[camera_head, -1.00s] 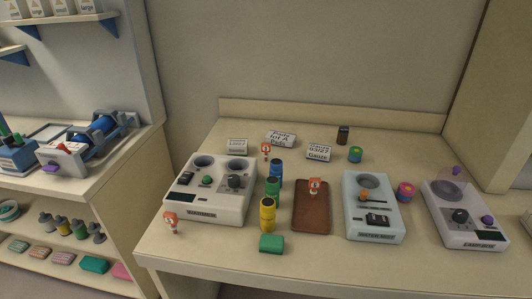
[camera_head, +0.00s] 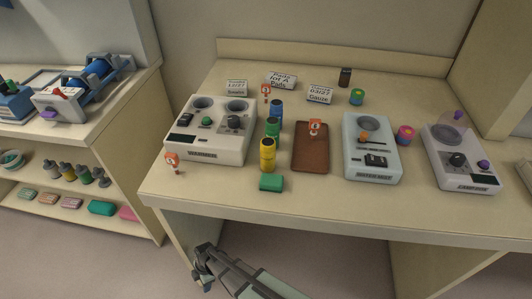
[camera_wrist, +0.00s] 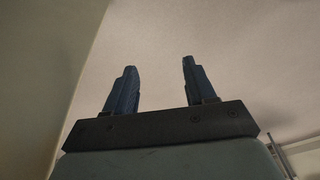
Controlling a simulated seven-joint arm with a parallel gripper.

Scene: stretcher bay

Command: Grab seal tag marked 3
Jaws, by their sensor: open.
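Three small orange-red and white tags stand on the table in the head view. One tag (camera_head: 172,160) is at the front left corner of the left device. Another tag (camera_head: 266,92) is at the back, behind the blue cylinder. The third tag (camera_head: 315,128) is on the brown tray (camera_head: 311,158). Their markings are too small to read, so I cannot tell which is 3. My gripper (camera_wrist: 157,66) is open and empty in the wrist view, facing a bare pale surface. In the head view part of my arm shows below the table's front edge, away from the tags.
A white device (camera_head: 211,146), a pale blue device (camera_head: 371,160) and another white device (camera_head: 458,165) stand on the table. Blue, green and yellow (camera_head: 267,155) cylinders and a green block (camera_head: 271,182) stand between the left device and the tray. Small labelled boxes (camera_head: 280,80) sit behind.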

